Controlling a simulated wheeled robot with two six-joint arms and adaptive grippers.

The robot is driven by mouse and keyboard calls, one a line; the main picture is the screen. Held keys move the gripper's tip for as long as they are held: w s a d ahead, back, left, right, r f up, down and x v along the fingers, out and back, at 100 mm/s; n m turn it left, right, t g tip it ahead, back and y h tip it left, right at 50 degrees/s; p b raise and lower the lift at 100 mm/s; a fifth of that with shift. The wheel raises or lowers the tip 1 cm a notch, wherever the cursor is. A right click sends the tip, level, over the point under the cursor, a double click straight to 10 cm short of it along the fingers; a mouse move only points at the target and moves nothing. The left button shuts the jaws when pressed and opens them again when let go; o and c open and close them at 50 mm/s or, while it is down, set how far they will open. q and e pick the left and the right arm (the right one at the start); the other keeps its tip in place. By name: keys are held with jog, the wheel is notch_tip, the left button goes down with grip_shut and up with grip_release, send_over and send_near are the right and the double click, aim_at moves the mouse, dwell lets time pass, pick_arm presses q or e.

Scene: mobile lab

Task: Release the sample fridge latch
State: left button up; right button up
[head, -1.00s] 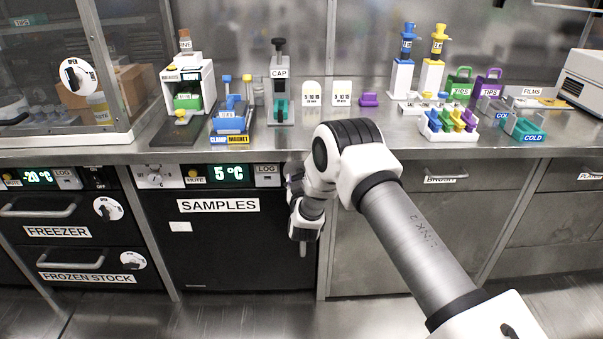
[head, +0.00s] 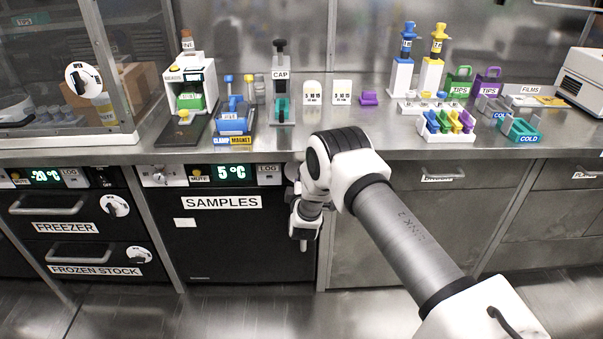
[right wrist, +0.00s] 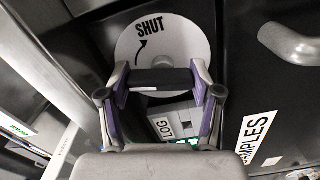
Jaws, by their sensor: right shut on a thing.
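The sample fridge (head: 235,250) is a black door under the bench, with a SAMPLES label and a green 5 °C display. In the right wrist view, its latch is a black bar (right wrist: 160,80) on a round white plate (right wrist: 180,45) marked SHUT with a curved arrow. My right gripper (right wrist: 160,74) is shut on the black bar, one finger at each end. In the head view my right forearm and wrist cover the latch and the fridge's right edge. The door looks closed. My left gripper is not in view.
A grey handle (right wrist: 290,45) sticks out near the latch in the right wrist view. Freezer drawers (head: 70,228) are left of the fridge, and steel cabinets (head: 400,240) are right of it. The bench (head: 300,140) above carries racks and tools. The floor in front is clear.

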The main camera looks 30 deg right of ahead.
jog(key=shift+n+p, duration=0.35)
jog(key=shift+n, duration=1.05)
jog(key=o, duration=1.2)
jog(key=shift+w, duration=0.1)
jog(key=shift+c, duration=0.2)
jog(key=shift+a, duration=0.1)
jog(key=v, duration=1.2)
